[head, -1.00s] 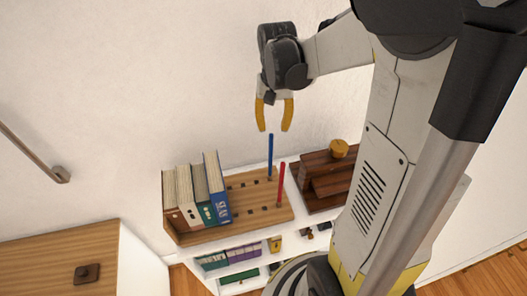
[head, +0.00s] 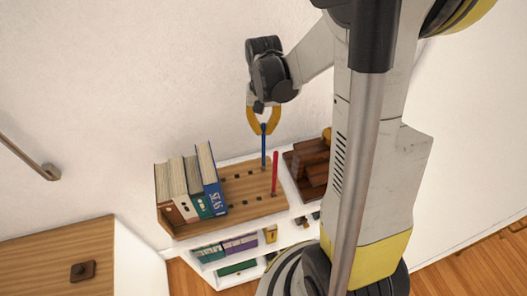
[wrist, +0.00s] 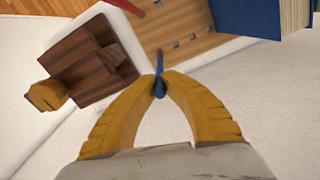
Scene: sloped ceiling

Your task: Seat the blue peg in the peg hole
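The blue peg (head: 263,148) stands upright at the back right of a wooden peg board (head: 245,204) on the white shelf unit. My gripper (head: 263,130) is directly above the board, pointing down, with its yellow fingers closed around the peg's top end. In the wrist view the fingertips (wrist: 160,92) meet on the blue peg (wrist: 159,64), one on each side. The peg's lower end looks to be at the board; I cannot tell whether it sits in a hole. Rows of small dark holes (head: 245,201) show in the board. A red peg (head: 275,172) stands upright nearer the front.
Several upright books (head: 192,186) fill the board's left end. A dark wooden box-like object (head: 309,160) with a yellow-brown knob is close on the right. The wall (head: 130,80) is behind. A wooden-topped cabinet (head: 60,255) is at the lower left.

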